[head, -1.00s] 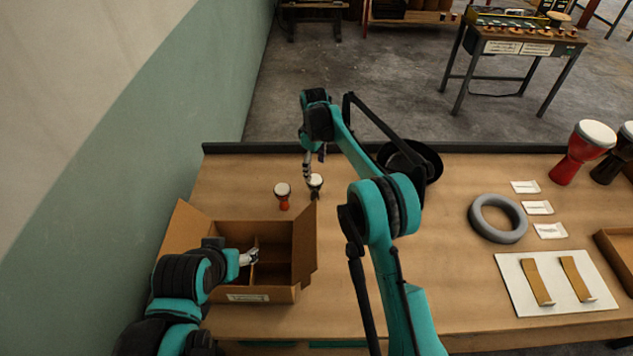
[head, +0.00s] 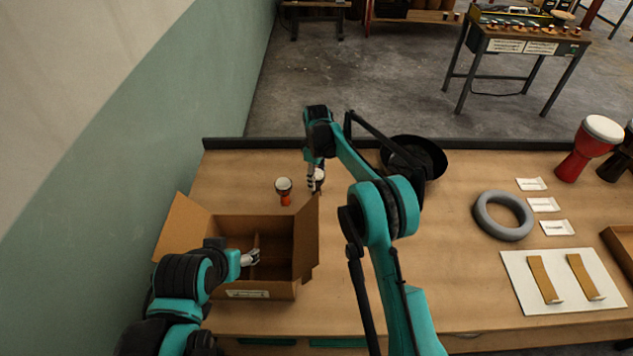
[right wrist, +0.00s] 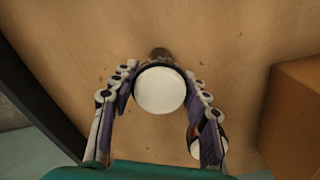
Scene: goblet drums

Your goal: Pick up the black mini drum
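The black mini drum (head: 319,175), with a white head, stands on the table behind the cardboard box. In the right wrist view its round white head (right wrist: 160,91) lies between my right fingers. My right gripper (head: 314,180) is down at the drum, pointing downward, and partly hides it. In the right wrist view the fingers are spread on either side of the drum, with a small gap visible. My left gripper (head: 252,257) hangs over the box; its fingers are too small to judge.
A red mini drum (head: 284,190) stands just left of the black one; my right finger partly hides it in the wrist view. The open cardboard box (head: 306,240) is in front. A black bowl (head: 430,155), grey ring (head: 503,215) and larger red drum (head: 588,148) stand to the right.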

